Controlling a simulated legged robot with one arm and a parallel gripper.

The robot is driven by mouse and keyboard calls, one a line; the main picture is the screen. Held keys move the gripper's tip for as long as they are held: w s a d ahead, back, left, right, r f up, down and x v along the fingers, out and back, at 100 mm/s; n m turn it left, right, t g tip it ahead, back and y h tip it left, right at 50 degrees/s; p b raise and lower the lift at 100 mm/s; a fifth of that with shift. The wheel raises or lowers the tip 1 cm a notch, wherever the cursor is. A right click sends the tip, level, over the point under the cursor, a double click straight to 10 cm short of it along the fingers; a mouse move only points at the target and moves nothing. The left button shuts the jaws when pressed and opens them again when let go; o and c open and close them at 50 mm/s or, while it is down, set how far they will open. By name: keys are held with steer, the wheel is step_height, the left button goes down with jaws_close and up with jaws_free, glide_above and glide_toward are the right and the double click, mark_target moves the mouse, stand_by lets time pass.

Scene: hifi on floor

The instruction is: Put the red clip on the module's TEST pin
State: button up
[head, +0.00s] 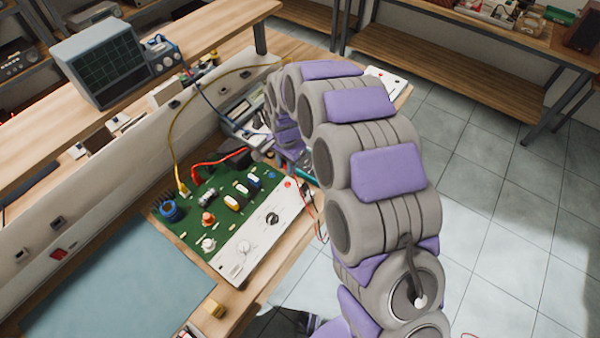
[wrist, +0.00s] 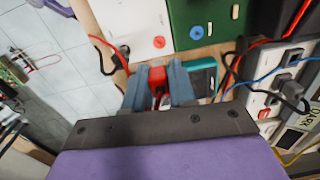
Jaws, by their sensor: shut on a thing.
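The module is a green circuit board (head: 222,200) with a white front panel (head: 250,250) on the bench. In the wrist view the white panel (wrist: 125,20) and the green board (wrist: 215,12) lie just beyond my fingertips. My gripper (wrist: 158,88) is shut on the red clip (wrist: 157,74), which sits between the two grey fingers. A red round post (wrist: 159,42) on the panel is close ahead of the clip, with a gap between. A blue post (wrist: 196,32) is on the board. I cannot read which is marked TEST. In the head view my arm hides the clip.
A power strip (wrist: 268,100) with plugs and cables is right of my gripper in the wrist view. A teal object (wrist: 203,78) lies beside the right finger. An oscilloscope (head: 105,60) stands behind. A blue mat (head: 125,285) lies clear at left.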

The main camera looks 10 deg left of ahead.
mark_target(287, 184)
steer(key=shift+a+f, duration=0.2)
steer(key=shift+a, duration=0.25)
steer(key=shift+d+f+b, duration=0.2)
steer(key=shift+f+b, duration=0.1)
steer(key=shift+f, duration=0.4)
steer(key=shift+d+f+b, duration=0.15)
steer(key=shift+f+b, duration=0.15)
steer(key=shift+f, duration=0.35)
steer(key=shift+a+f+b, duration=0.15)
steer(key=shift+f+b, duration=0.1)
steer(key=shift+f, duration=0.5)
steer(key=shift+a+f+b, duration=0.1)
steer(key=shift+f+b, duration=0.1)
steer(key=shift+f, duration=0.5)
steer(key=shift+d+p, duration=0.15)
steer(key=shift+p, duration=0.35)
steer(key=shift+f, duration=0.7)
steer(key=o, duration=1)
